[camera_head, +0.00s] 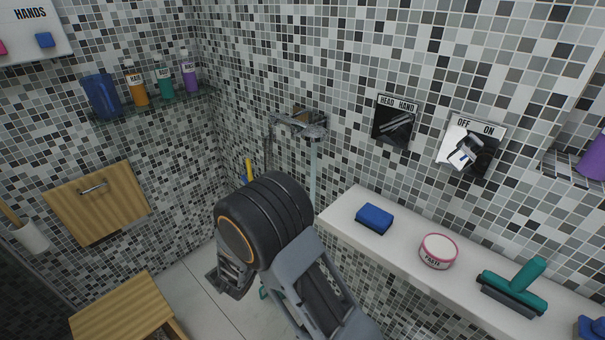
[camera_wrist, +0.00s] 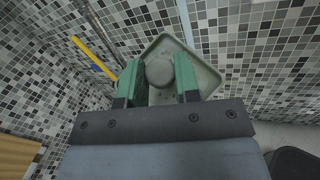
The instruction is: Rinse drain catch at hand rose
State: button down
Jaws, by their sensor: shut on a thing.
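In the wrist view my gripper (camera_wrist: 159,82) has its two green fingers closed on a round grey knob (camera_wrist: 160,69). Around the knob shows a pale square tray-like piece with a raised rim (camera_wrist: 205,70), with dark specks on it; it looks like the drain catch. Whether knob and tray are one piece I cannot tell. In the head view my wrist hides the held thing. A metal shower fitting (camera_head: 300,127), perhaps the hand rose and its holder, is on the wall behind my arm. The HEAD/HAND switch (camera_head: 394,123) and OFF/ON switch (camera_head: 470,149) are to its right.
A white ledge (camera_head: 335,212) at right carries a blue sponge (camera_head: 374,218), a round paste tub (camera_head: 438,251) and a teal squeegee (camera_head: 515,287). A wooden stool (camera_head: 125,307) stands lower left. A glass shelf of bottles (camera_head: 137,84) is at upper left. A yellow handle (camera_wrist: 93,56) is near the wall.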

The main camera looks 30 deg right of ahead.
jog(key=shift+w+a, duration=0.15)
jog(key=shift+w, duration=0.05)
jog(key=shift+w+a, duration=0.25)
dwell(0.3)
jog(key=shift+s+d, duration=0.15)
jog(key=shift+s+d, duration=0.3)
jog(key=shift+w+a, duration=0.1)
jog(key=shift+a, duration=0.05)
dwell(0.3)
jog(key=shift+w+a, duration=0.3)
jog(key=shift+w, duration=0.05)
jog(key=v, duration=0.8)
jog(key=shift+s+f, duration=0.15)
jog(key=shift+s, duration=0.1)
jog(key=shift+d, duration=0.15)
dwell(1.3)
